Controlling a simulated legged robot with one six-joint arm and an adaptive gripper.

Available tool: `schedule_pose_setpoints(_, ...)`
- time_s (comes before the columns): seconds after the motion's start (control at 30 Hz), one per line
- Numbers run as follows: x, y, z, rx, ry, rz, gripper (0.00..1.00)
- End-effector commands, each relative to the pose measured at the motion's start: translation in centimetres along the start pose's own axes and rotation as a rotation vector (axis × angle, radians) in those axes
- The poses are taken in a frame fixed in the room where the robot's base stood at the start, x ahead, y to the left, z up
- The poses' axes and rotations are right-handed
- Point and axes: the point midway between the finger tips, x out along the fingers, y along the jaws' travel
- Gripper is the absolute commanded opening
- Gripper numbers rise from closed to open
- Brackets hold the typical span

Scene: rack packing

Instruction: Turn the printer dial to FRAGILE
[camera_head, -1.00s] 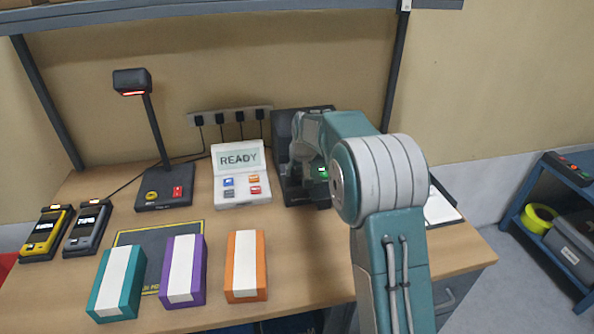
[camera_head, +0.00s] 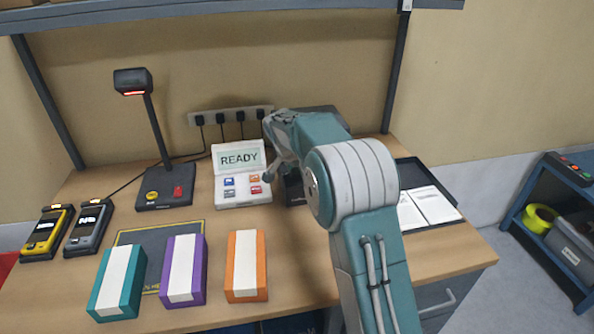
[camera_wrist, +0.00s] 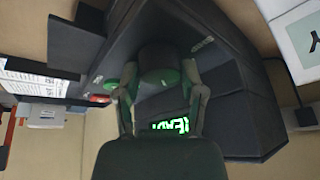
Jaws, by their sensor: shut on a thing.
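The black printer (camera_head: 294,189) stands at the back of the bench, mostly hidden behind my arm in the head view. In the wrist view the printer (camera_wrist: 245,115) fills the middle, with a lit green display (camera_wrist: 170,126) partly covered by my gripper. My gripper (camera_wrist: 160,78) is shut on the dark round dial (camera_wrist: 160,54), one finger on each side. Small lettering beside the dial is too blurred to read, so I cannot tell which setting it points to.
A white label unit (camera_head: 243,190) showing READY stands just left of the printer. A scanner stand (camera_head: 164,199), two handheld devices, and teal, purple and orange boxes (camera_head: 246,266) are further left and in front. A black tray (camera_head: 452,211) with papers lies right of my arm.

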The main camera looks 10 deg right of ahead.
Motion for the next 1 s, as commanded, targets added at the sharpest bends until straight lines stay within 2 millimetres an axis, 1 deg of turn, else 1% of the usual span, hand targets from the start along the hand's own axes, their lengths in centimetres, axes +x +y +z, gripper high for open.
schedule_pose_setpoints(0.03,0.35,-0.05,0.38,0.022,-0.006,0.014,0.04)
schedule_pose_setpoints(0.3,0.33,-0.07,0.38,0.114,0.0,0.051,0.04)
schedule_pose_setpoints(0.87,0.35,-0.07,0.44,0.137,0.0,0.061,0.04)
schedule_pose_setpoints(0.9,0.35,-0.07,0.44,0.137,0.0,0.061,0.7)
schedule_pose_setpoints(0.93,0.34,-0.07,0.42,0.137,0.0,0.061,0.83)
schedule_pose_setpoints(0.97,0.31,-0.08,0.4,0.137,0.001,0.06,0.87)
schedule_pose_setpoints(1.0,0.27,-0.08,0.35,0.137,0.002,0.06,0.87)
